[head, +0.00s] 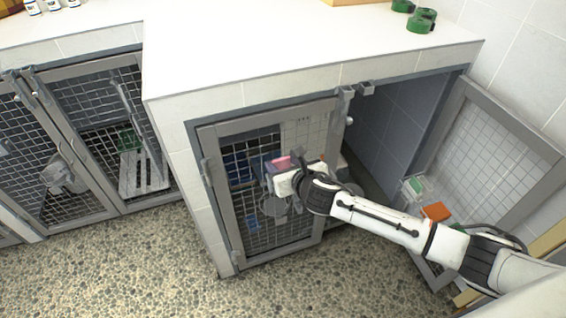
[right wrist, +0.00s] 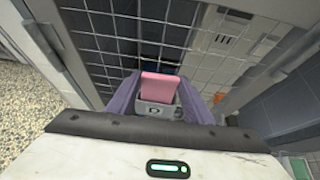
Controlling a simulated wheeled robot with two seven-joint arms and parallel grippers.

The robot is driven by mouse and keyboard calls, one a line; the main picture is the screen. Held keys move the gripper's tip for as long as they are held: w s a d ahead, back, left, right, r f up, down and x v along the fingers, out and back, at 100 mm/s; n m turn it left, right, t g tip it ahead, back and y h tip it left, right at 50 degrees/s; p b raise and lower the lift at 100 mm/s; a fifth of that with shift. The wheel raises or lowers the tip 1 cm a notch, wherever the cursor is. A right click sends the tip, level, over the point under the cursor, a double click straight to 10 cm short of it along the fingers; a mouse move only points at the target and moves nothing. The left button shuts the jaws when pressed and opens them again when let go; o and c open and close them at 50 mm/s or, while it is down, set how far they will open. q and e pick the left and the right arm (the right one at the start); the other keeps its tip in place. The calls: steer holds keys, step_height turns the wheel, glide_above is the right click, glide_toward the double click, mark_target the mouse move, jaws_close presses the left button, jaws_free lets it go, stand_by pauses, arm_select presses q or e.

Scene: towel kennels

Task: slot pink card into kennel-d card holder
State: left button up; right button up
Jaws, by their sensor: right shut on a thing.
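The pink card (head: 281,161) shows at the front of the mesh door of the middle kennel. In the right wrist view the pink card (right wrist: 160,87) stands upright between the purple fingers of my right gripper (right wrist: 157,98), which is shut on it. A grey card holder marked D (right wrist: 155,112) is on the mesh, directly below the card. The card's lower edge meets the holder's top; I cannot tell how deep it sits in the slot. In the head view my right gripper (head: 275,168) hides the holder. My left gripper is not in view.
The kennel door (head: 221,188) is closed. To its right a neighbouring kennel door (head: 490,150) stands open, with an orange item (head: 436,212) and a green-and-white item (head: 413,187) near it. Green rings (head: 421,21) lie on the white counter (head: 250,40). The pebbled floor (head: 120,265) is clear.

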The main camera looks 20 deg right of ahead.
steer(key=shift+f+b, duration=0.55)
steer(key=shift+f, duration=0.35)
steer(key=o, duration=1.1)
steer(key=p+v, duration=0.2)
steer(key=v, duration=0.8)
steer(key=shift+s, duration=0.2)
